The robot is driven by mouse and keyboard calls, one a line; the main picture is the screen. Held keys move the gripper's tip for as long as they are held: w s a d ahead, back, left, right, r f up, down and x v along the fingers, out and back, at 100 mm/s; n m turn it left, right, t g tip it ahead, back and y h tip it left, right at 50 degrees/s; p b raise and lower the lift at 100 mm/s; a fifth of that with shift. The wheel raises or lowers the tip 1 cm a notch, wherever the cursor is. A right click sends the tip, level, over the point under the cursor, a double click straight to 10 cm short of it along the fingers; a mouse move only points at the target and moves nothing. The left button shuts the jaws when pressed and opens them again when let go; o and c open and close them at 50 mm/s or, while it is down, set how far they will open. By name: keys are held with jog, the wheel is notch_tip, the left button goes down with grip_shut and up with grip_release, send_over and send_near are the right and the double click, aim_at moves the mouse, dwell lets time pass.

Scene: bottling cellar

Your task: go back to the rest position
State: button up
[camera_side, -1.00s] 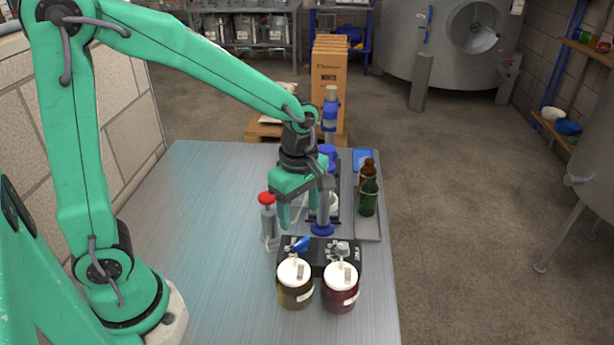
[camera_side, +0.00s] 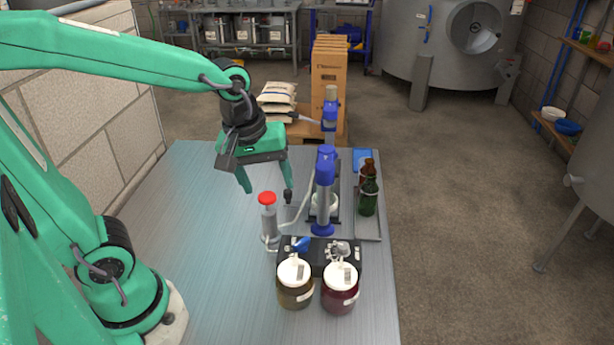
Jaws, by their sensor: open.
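My gripper (camera_side: 267,193) hangs over the metal table, its two green fingers spread apart with nothing between them. It is to the left of a blue and grey upright device (camera_side: 325,185) and behind a grey cylinder with a red top (camera_side: 268,218). My arm reaches in from the left, with its elbow beyond the left picture edge.
Two white-lidded jars (camera_side: 340,287) stand at the front by a black box (camera_side: 318,254). A brown bottle and a green bottle (camera_side: 369,197) stand on a tray (camera_side: 369,229) at right. The table's (camera_side: 190,230) left part is clear. Cardboard boxes (camera_side: 329,75) stand behind.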

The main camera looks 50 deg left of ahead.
jog(key=s+a+r+m+t, duration=0.2)
jog(key=s+r+m, duration=0.2)
jog(key=m, duration=0.6)
jog(key=shift+s+a+t, duration=0.25)
jog(key=shift+s+t, duration=0.15)
jog(key=shift+s, duration=0.9)
